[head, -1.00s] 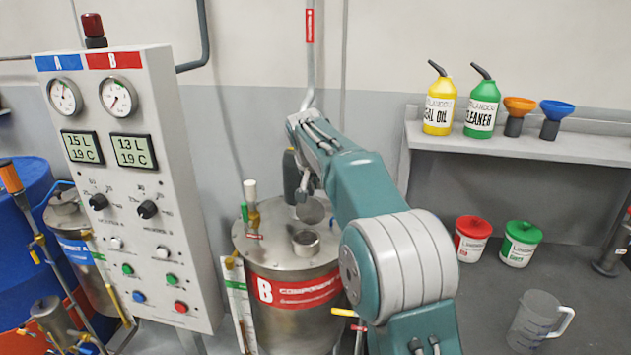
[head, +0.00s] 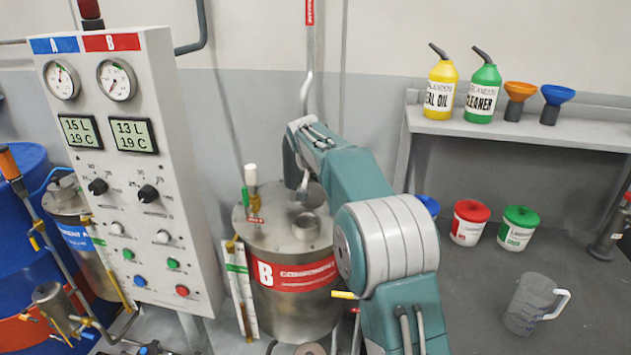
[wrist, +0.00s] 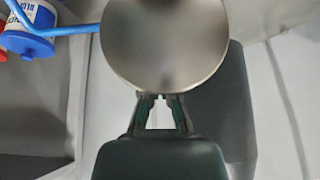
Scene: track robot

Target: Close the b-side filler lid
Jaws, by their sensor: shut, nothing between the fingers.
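The B tank (head: 290,285) is a steel drum with a red "B component" band. On its top is a short round filler neck (head: 306,227), with its mouth showing. The filler lid appears raised behind the neck, partly hidden by my arm in the head view. In the wrist view a round grey metal disc, apparently the lid (wrist: 165,45), fills the upper middle. My gripper (wrist: 160,97) is shut and empty, its fingertips at the disc's lower edge; I cannot tell whether they touch. In the head view my gripper (head: 303,190) is above the tank top, behind the neck.
The control panel (head: 125,190) stands close left of the tank. A white-handled valve (head: 251,180) rises at the tank's left edge. Bottles and funnels stand on the right shelf (head: 500,128). Lidded buckets (head: 470,222) and a clear jug (head: 530,304) stand lower right.

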